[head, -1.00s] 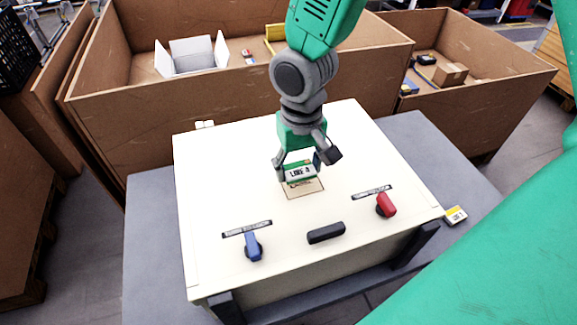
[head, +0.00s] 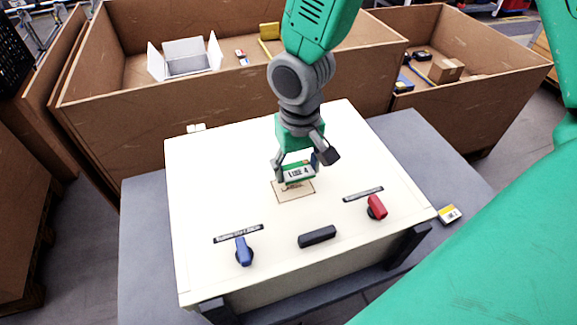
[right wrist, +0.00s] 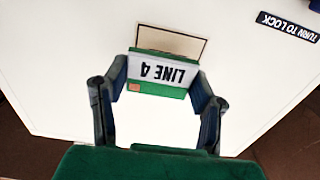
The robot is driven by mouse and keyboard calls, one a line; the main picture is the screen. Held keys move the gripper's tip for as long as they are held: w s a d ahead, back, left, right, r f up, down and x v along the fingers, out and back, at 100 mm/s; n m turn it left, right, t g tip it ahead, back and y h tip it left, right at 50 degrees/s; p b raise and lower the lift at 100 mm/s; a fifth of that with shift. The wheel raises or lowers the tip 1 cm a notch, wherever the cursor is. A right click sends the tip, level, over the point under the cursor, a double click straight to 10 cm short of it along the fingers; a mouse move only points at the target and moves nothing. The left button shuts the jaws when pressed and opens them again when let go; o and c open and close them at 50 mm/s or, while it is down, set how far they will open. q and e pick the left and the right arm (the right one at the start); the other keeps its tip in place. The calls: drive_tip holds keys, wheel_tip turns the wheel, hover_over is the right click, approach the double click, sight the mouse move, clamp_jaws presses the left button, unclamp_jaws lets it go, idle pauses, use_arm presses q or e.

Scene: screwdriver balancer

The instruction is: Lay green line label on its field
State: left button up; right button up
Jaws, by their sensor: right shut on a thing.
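The green line label (head: 299,172), a small white block with a green edge reading "LINE 4", is held in my right gripper (head: 298,168). The gripper's fingers close on its two ends. In the right wrist view the label (right wrist: 163,74) sits between the fingers of the gripper (right wrist: 160,90), its text upside down. Its field (head: 294,194), a brown outlined rectangle on the white panel, lies just below and in front of the label. In the right wrist view the label covers part of the field (right wrist: 172,41). I cannot tell whether label and panel touch. My left gripper is not seen.
The white panel top (head: 215,190) carries a blue knob (head: 244,252), a black handle (head: 317,237) and a red knob (head: 377,207). A yellow-and-white label (head: 450,214) lies on the grey table (head: 147,260) at right. Cardboard crates (head: 230,95) stand behind.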

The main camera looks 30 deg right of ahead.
drive_tip(key=shift+d+f, duration=0.1)
drive_tip(key=shift+d, duration=0.3)
drive_tip(key=shift+a+f, duration=0.2)
drive_tip(key=shift+a, duration=0.75)
drive_tip(key=shift+a+f+b, duration=0.15)
drive_tip(key=shift+a+b, duration=0.25)
drive_tip(key=shift+f, duration=0.15)
drive_tip(key=shift+d+f, duration=0.35)
drive_tip(key=shift+d, duration=0.3)
drive_tip(key=shift+d+f+b, duration=0.35)
drive_tip(key=shift+d+f, duration=0.05)
drive_tip(key=shift+d, duration=0.1)
drive_tip(key=shift+a+r, duration=0.1)
drive_tip(key=shift+a, duration=0.4)
drive_tip(key=shift+a+r, duration=0.1)
drive_tip(key=shift+a, duration=0.45)
drive_tip(key=shift+d, duration=0.75)
drive_tip(key=shift+d+p, duration=0.35)
drive_tip(key=shift+d, duration=0.15)
drive_tip(key=shift+a, duration=0.75)
drive_tip(key=shift+d, duration=0.45)
drive_tip(key=shift+d+p, duration=0.15)
drive_tip(key=shift+p, duration=0.15)
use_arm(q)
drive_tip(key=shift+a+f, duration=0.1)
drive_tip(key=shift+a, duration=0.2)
use_arm(e)
drive_tip(key=shift+a, duration=0.6)
